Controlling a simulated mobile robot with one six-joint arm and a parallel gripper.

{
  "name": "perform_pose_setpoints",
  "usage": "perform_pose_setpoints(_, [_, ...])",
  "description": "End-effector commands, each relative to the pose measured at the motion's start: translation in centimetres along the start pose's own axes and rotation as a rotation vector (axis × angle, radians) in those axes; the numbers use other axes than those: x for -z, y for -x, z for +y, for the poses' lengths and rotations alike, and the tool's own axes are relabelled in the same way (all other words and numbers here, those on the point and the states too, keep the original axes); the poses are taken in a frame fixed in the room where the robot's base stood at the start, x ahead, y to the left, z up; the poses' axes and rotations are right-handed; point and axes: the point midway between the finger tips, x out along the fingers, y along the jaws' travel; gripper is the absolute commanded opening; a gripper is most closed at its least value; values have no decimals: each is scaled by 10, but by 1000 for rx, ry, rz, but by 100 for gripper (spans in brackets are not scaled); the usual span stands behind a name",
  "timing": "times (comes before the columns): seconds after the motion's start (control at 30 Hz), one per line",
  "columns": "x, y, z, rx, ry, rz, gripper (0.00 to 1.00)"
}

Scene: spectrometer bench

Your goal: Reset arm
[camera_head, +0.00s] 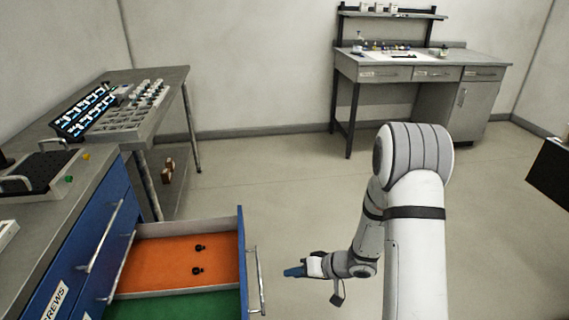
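My white and grey arm (415,215) stands on the right of the view, bent down toward the middle. My gripper (294,271) points left, just right of the front of an open drawer, with a gap to the drawer handle (257,280). Its fingertips look blue; they are too small to tell whether they are open or shut, or whether something is held.
The blue cabinet on the left has an open drawer (241,262) with orange and green compartments. Two small black parts (198,247) lie in the orange one. A side table (175,75) and a back desk (440,54) stand beyond. The floor between is clear.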

Motion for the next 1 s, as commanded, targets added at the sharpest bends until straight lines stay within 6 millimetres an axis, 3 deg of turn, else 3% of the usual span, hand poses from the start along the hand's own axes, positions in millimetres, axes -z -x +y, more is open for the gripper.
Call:
perform_pose_setpoints(0.03, [23, 18, -5, -82, 45, 41, 26])
perform_pose_setpoints(0.2, [81, 86, -8, -416, 158, 147, 26])
perform_pose_setpoints(0.3, [102, 134, -16, -599, 180, 177, 26])
perform_pose_setpoints(0.43, [111, 198, -36, -799, 163, 177, 26])
perform_pose_setpoints(0.57, [101, 256, -66, -944, 106, 137, 26])
perform_pose_setpoints(0.7, [72, 305, -107, -1016, 17, 55, 26])
perform_pose_setpoints(0.83, [36, 333, -152, -1000, -61, -44, 26])
perform_pose_setpoints(1.0, [-6, 348, -202, -912, -116, -155, 26])
